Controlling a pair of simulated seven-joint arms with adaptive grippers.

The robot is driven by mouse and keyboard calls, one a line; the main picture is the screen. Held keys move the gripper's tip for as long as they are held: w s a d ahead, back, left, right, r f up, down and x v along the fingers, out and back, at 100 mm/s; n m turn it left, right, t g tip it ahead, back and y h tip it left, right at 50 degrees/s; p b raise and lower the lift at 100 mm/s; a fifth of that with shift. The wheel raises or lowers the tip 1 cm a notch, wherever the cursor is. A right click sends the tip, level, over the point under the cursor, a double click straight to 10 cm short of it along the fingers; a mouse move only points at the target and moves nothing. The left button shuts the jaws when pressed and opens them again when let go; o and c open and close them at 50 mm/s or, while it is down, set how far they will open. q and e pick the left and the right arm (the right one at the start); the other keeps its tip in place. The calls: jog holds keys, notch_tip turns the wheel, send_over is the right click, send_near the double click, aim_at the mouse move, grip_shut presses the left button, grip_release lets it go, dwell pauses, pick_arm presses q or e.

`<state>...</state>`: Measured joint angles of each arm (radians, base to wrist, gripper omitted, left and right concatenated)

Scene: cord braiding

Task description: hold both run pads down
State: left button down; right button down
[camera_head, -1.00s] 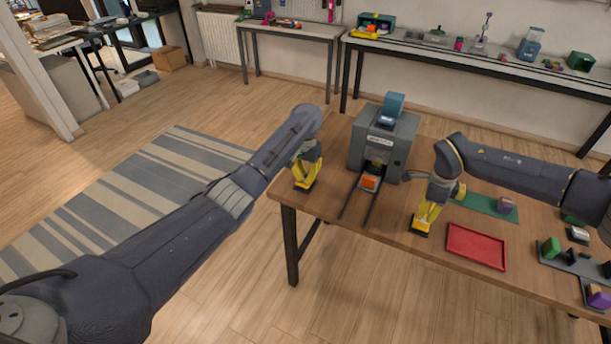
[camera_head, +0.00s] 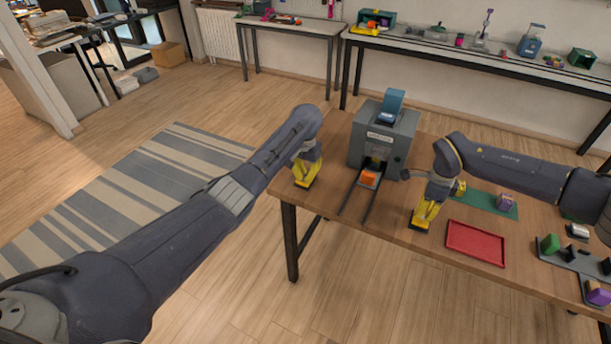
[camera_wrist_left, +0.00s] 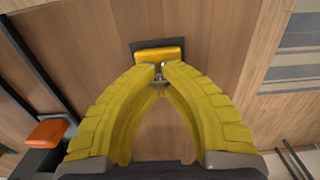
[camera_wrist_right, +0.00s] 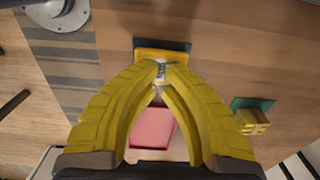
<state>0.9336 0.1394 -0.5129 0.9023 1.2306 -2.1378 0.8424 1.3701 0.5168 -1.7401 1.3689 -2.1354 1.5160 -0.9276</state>
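The left run pad is a small yellow pad on a dark base; it shows in the left wrist view (camera_wrist_left: 158,54) and lies on the table left of the grey machine (camera_head: 384,137). My left gripper (camera_head: 304,183) points down at it, fingertips together on or just above its near edge. The right run pad, also yellow on a dark base, shows in the right wrist view (camera_wrist_right: 160,55), right of the machine's rails. My right gripper (camera_head: 421,226) is likewise shut with its tips at this pad. Nothing shows between either gripper's fingers. Contact pressure cannot be seen.
An orange block (camera_head: 369,178) sits between two dark rails before the machine. A red tray (camera_head: 475,244) lies right of my right gripper. A green mat (camera_head: 480,199) with a purple block (camera_head: 505,201) lies behind it. A grey fixture with blocks stands at the far right.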

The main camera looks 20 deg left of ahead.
pick_arm(q)
jog(key=shift+f, duration=0.1)
pick_arm(e)
jog(key=shift+f, duration=0.45)
jog(key=shift+f, duration=0.9)
dwell(0.5)
jog(key=shift+r, duration=3.55)
pick_arm(q)
jog(key=shift+r, duration=3.6)
